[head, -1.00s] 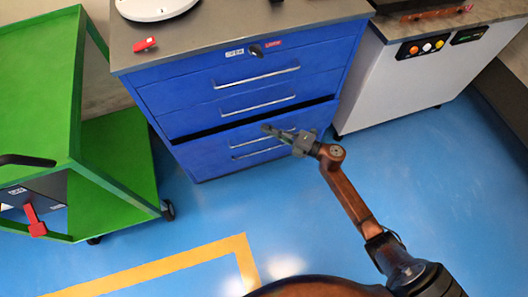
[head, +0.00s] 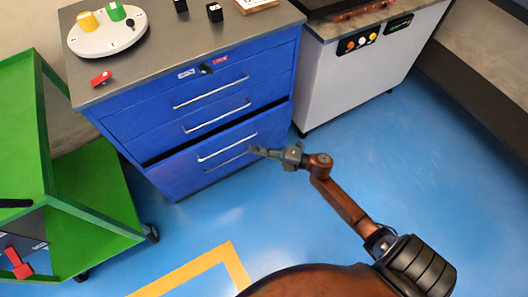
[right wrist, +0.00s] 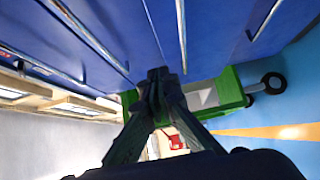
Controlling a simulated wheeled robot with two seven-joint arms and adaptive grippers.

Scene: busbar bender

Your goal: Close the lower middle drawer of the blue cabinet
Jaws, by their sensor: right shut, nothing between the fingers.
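The blue cabinet (head: 130,125) stands left of centre in the head view, with silver bar handles on its front. Its lower middle drawer (head: 190,165) stands out a little, with a dark gap along its top edge. My right gripper (head: 254,151) is shut and empty, at the right end of that drawer's front, close to the handle (head: 227,146). I cannot tell whether it touches the drawer. In the right wrist view the shut fingers (right wrist: 157,75) point along the blue front between handles. My left gripper is not in view.
A green cart (head: 95,195) stands left of the cabinet. A white machine (head: 345,75) with coloured buttons stands to its right. A red object (head: 101,78) and a round white plate (head: 108,38) lie on the cabinet top. The blue floor in front is free, with yellow tape (head: 190,268).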

